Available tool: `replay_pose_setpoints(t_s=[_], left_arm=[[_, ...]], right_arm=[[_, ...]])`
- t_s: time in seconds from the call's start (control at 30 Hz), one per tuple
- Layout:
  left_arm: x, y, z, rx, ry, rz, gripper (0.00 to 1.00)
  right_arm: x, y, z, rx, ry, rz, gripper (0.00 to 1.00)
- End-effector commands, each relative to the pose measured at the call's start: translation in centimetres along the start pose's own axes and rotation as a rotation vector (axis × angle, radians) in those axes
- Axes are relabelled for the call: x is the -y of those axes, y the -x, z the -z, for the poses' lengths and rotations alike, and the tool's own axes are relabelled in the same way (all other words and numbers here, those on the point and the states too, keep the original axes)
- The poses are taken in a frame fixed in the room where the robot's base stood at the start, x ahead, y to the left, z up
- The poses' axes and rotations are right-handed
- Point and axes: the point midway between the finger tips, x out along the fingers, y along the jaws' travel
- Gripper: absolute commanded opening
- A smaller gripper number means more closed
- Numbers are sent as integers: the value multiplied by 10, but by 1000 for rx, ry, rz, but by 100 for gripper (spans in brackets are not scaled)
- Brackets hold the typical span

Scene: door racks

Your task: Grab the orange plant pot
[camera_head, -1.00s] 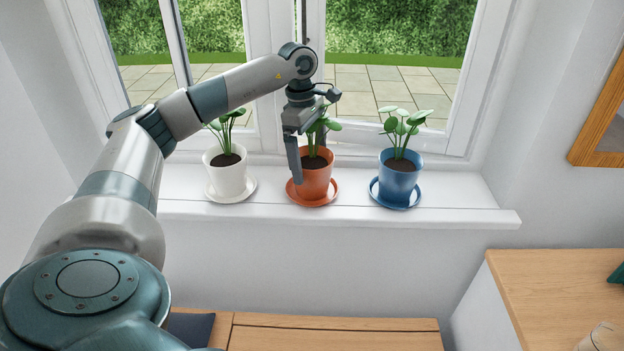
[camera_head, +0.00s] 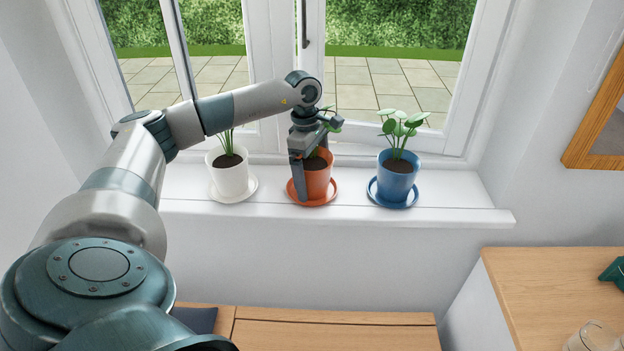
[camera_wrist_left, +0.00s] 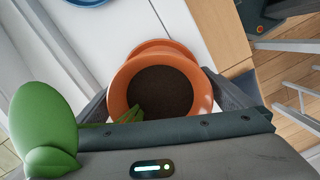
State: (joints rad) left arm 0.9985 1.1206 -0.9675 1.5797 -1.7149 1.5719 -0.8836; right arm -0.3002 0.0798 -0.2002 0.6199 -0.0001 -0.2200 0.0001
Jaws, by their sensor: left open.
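The orange plant pot (camera_head: 318,180) stands upright on its orange saucer (camera_head: 320,200) on the white windowsill, with a green plant in dark soil. My left gripper (camera_head: 312,190) is open and reaches down over the pot from above; one finger shows in front of its left side in the head view. In the left wrist view the pot (camera_wrist_left: 160,85) lies between the two fingers, its rim and soil in plain sight. A green leaf (camera_wrist_left: 42,122) is close to the wrist camera. Whether the fingers touch the pot cannot be told. My right gripper is out of view.
A white pot (camera_head: 229,179) stands to the left and a blue pot (camera_head: 397,178) to the right, each on a saucer. The window (camera_head: 390,70) is right behind. A wooden bench (camera_head: 330,335) is below the sill (camera_head: 450,213). A wooden table (camera_head: 550,290) is at the right.

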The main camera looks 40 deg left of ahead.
Motion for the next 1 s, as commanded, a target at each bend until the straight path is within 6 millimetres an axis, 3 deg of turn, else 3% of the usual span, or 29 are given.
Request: replay_pose_setpoints(t_s=[0.07, 0.1, 0.33, 0.77, 1.0], left_arm=[[0, 0, 0, 0, 0, 0, 100], [0, 0, 0, 0, 0, 0, 95], [0, 0, 0, 0, 0, 0, 40], [-1, 7, -1, 2, 0, -4, 39], [-2, 31, -4, 3, -1, -7, 39]], right_arm=[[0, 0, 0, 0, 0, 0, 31], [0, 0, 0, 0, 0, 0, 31], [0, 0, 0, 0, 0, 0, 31], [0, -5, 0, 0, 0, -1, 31], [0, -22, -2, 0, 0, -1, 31]])
